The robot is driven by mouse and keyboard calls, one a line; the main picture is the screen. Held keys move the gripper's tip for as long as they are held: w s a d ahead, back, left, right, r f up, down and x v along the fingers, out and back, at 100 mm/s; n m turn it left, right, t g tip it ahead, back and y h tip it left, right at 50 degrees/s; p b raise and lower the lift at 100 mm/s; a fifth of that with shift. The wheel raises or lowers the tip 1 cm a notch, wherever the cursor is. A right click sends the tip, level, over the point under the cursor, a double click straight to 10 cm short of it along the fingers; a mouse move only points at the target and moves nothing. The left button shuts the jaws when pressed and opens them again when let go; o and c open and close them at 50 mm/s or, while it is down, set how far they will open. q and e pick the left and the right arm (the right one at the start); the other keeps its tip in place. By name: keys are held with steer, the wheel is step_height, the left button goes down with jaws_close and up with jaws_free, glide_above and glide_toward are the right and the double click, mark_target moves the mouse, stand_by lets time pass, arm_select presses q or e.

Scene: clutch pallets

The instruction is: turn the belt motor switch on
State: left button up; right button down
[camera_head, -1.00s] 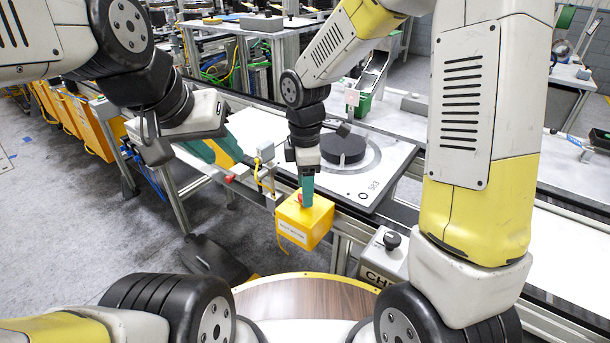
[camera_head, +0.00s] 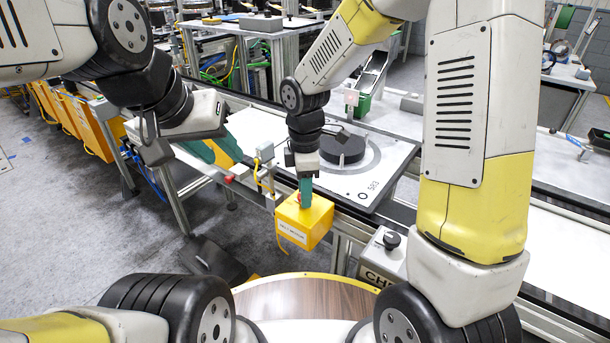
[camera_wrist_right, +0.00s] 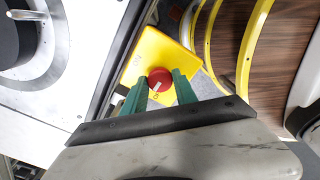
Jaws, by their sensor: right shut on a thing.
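The belt motor switch is a red round knob (camera_wrist_right: 159,80) with a pale pointer mark, on top of a yellow box (camera_head: 305,226). The box has a white label on its front and stands at the conveyor's near edge. My right gripper (camera_head: 306,200) comes down from above onto the box top. In the right wrist view its green fingers (camera_wrist_right: 159,88) sit on both sides of the red knob and are shut on it. My left gripper (camera_head: 222,155) is off to the left, by the bench edge, away from the box. Its fingertip gap is hard to make out.
A white plate with a black disc (camera_head: 343,148) lies on the conveyor behind the box. A grey box with a black knob (camera_head: 391,240) is at right. A round wooden top (camera_head: 310,300) is in front. A red button (camera_head: 229,178) is on the bench edge.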

steer(key=m, duration=0.8)
steer(key=shift+m, duration=0.3)
steer(key=m, duration=0.4)
steer(key=shift+m, duration=2.6)
steer(key=c, duration=1)
jaws_free()
steer(key=shift+o, duration=0.2)
